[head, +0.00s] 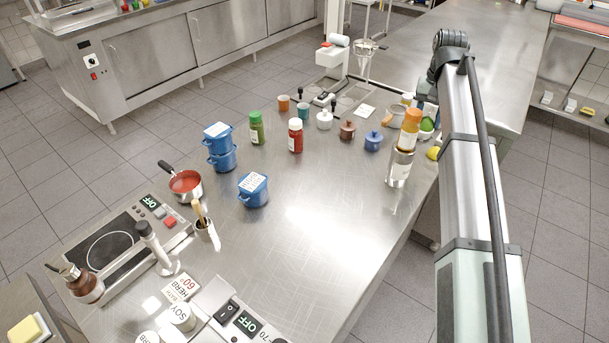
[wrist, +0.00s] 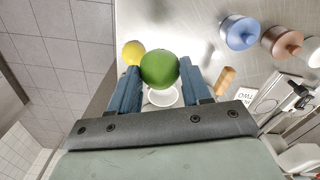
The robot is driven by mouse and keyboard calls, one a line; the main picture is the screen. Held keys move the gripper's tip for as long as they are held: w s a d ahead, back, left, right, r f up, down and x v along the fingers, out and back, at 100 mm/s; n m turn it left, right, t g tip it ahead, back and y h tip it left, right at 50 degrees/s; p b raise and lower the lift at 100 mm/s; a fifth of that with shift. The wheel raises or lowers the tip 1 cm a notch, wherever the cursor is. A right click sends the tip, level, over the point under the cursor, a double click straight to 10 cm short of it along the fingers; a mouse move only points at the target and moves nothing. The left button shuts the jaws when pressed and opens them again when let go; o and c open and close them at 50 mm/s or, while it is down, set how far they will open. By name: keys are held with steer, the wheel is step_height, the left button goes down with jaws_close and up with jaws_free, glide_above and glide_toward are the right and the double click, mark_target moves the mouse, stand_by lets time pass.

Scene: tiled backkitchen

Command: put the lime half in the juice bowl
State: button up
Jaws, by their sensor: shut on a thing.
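My gripper (wrist: 160,74) is shut on the green lime half (wrist: 159,69), which sits between the two blue fingertips in the wrist view. In the head view the lime half (head: 427,124) shows as a small green patch at the table's right edge, partly behind my arm. A white bowl (wrist: 164,98), which looks like the juice bowl, shows just behind the lime half in the wrist view. The lime half and fingers hide part of it, and I cannot tell the gap between them.
A yellow lemon (head: 433,153) lies near the table edge, left of the lime half in the wrist view (wrist: 132,52). An orange-topped bottle (head: 409,130), a blue lidded pot (head: 373,141) and a brown pot (head: 347,130) stand nearby. The middle of the steel table (head: 310,220) is clear.

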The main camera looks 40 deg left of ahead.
steer(key=s+a+r, duration=0.1)
steer(key=s+a, duration=0.3)
steer(key=a, duration=0.2)
steer(key=n, duration=0.4)
glide_toward(289, 199)
steer(key=shift+f, duration=3.2)
steer(key=shift+f, duration=0.15)
steer(key=o, duration=0.8)
steer(key=shift+c, duration=0.2)
